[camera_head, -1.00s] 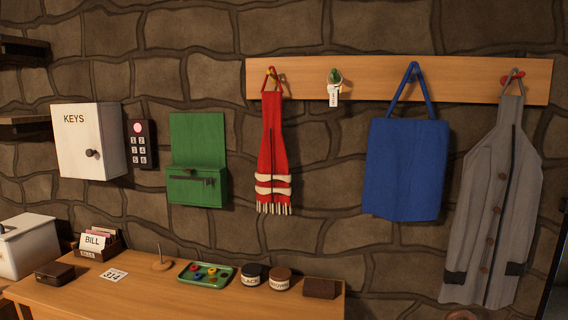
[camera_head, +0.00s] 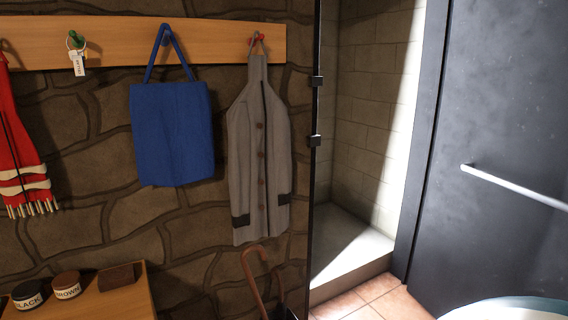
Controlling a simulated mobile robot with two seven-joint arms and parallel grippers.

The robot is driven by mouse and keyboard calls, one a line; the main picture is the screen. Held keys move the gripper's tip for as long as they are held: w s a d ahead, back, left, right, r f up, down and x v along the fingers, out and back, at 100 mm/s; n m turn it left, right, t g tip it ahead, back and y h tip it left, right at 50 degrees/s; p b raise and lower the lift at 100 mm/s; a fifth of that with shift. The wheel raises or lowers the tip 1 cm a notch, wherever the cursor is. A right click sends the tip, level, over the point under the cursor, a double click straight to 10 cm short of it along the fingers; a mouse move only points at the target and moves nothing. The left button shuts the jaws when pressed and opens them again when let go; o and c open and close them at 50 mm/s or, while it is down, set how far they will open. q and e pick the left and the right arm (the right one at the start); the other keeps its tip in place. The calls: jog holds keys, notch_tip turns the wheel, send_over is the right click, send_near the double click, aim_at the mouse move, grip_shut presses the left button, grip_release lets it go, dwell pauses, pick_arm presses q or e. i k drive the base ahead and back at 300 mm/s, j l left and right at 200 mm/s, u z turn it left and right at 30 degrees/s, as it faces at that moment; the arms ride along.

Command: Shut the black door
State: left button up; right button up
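A large black panel with a silver bar handle (camera_head: 515,187) fills the right side of the view and appears to be the black door (camera_head: 480,90). Its right part runs out of the picture. To its left, a gap shows a lit space with pale block walls (camera_head: 365,100) and a raised step (camera_head: 350,250). A thin black upright (camera_head: 316,200) with two small dark fittings borders that gap on the left. Whether the panel stands swung open, and how far, I cannot tell for sure. Neither of my grippers is in view.
A grey coat (camera_head: 259,150), a blue bag (camera_head: 173,135) and a red scarf (camera_head: 18,150) hang from a wooden rail (camera_head: 220,42). An umbrella handle (camera_head: 256,270) stands below the coat. A wooden table (camera_head: 125,300) is at lower left. Tiled floor (camera_head: 370,300) is clear before the step.

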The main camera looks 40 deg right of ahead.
aim_at(495, 222)
jog(key=k+l, duration=0.1)
jog(key=l, duration=0.35)
jog(key=k+l, duration=0.15)
jog(key=l, duration=0.3)
jog(key=k+l, duration=0.1)
jog(key=l, duration=0.35)
jog(key=k+l, duration=0.1)
jog(key=l, duration=0.35)
jog(key=k+l, duration=0.15)
jog(key=l, duration=0.25)
jog(key=k+l+z, duration=0.1)
jog(key=l, duration=0.35)
jog(key=k+l, duration=0.2)
jog(key=l, duration=0.25)
jog(key=k+l, duration=0.1)
jog(key=l, duration=0.3)
jog(key=k+l+z, duration=0.1)
jog(key=l, duration=0.35)
jog(key=k+l, duration=0.15)
jog(key=l, duration=0.3)
jog(key=k+l+z, duration=0.1)
jog(key=l, duration=2.4)
jog(key=k+j+z, duration=0.1)
jog(key=j, duration=0.35)
